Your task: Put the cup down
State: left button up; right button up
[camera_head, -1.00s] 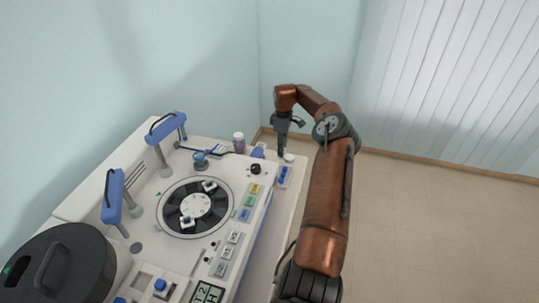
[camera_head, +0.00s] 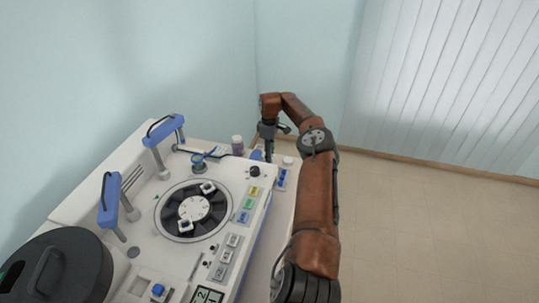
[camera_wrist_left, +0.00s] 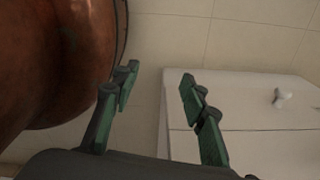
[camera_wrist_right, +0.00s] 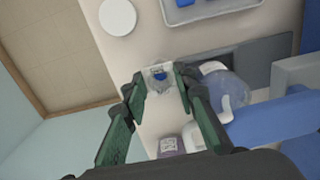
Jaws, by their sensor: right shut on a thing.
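My right gripper (camera_head: 269,154) is at the far right end of the counter in the head view, pointing down. In the right wrist view, my right gripper (camera_wrist_right: 160,78) is shut on a small clear cup (camera_wrist_right: 159,86) with something blue in it. The cup is between the fingertips above the pale counter; I cannot tell whether its base touches. In the head view the cup is too small to make out. My left gripper (camera_wrist_left: 160,77) is open and empty in the left wrist view, and outside the head view.
A white round lid or disc (camera_wrist_right: 117,17) and a tray with blue pieces (camera_wrist_right: 208,12) lie close to the cup. A translucent blue vessel (camera_wrist_right: 229,88) and a purple-labelled bottle (camera_wrist_right: 170,147) stand nearby. The white staining machine (camera_head: 145,215) fills the left.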

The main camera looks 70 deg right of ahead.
jog(key=shift+f, duration=0.1)
jog(key=o, duration=0.9)
notch_tip(320, 180, up, 12)
jog(key=shift+p, duration=0.35)
jog(key=shift+w, duration=0.15)
